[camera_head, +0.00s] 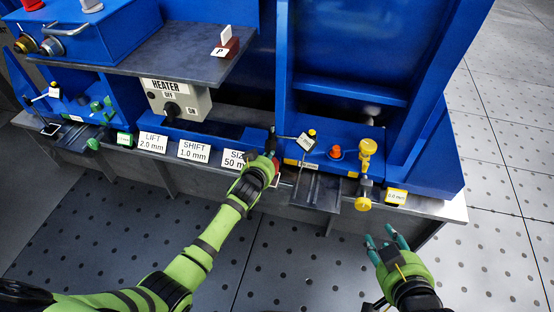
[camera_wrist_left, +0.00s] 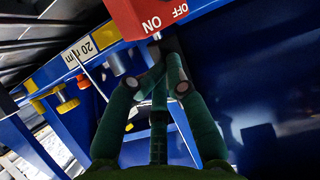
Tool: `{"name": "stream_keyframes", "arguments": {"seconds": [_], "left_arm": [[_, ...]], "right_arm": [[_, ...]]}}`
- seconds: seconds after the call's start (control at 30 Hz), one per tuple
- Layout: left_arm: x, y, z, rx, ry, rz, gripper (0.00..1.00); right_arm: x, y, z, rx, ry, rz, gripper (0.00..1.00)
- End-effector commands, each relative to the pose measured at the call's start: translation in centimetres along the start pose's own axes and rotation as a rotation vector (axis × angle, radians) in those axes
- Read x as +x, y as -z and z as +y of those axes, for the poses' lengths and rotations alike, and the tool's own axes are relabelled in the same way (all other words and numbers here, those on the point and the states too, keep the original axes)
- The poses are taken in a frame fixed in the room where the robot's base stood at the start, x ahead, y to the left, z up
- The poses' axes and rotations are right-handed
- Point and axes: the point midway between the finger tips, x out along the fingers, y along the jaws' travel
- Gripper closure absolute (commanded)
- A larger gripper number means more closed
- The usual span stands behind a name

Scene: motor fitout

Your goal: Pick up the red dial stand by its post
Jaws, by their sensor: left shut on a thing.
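The red dial stand (camera_wrist_left: 150,14) shows at the top of the left wrist view as a red block marked ON and OFF, cut off by the edge. A dark post (camera_wrist_left: 168,46) meets it. My left gripper (camera_wrist_left: 163,72) is shut on this post, its green fingers close together around it. In the head view my left gripper (camera_head: 270,150) is at the bench front, right of the SIZE card. Only a sliver of red (camera_head: 277,171) shows beside it there; the hand hides the rest. My right gripper (camera_head: 386,240) is open and empty in front of the bench.
A blue frame (camera_head: 340,60) rises behind the bench. White cards (camera_head: 194,151) line the front at left. A grey heater box (camera_head: 178,104) is behind them. The floor is clear.

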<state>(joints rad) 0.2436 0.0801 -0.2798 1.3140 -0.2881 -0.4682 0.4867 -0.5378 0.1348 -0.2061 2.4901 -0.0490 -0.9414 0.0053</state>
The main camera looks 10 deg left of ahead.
Motion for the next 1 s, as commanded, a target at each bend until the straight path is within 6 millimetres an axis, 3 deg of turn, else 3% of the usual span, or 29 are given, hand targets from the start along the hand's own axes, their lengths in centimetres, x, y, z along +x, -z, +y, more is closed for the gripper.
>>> {"name": "stream_keyframes", "arguments": {"seconds": [0.03,0.27,1.0], "left_arm": [[-0.2,1.5,0.6,-0.004,-0.012,0.023,1.00],[-0.4,2.2,0.3,-0.001,-0.008,0.028,1.00],[-4.1,-0.2,0.0,0.001,-0.001,0.015,1.00]], "right_arm": [[-0.2,0.4,0.0,0.000,0.000,0.000,0.61],[-0.6,0.8,0.0,0.000,0.000,-0.001,0.61],[-2.0,3.2,0.2,0.000,0.000,-0.001,0.61]]}}
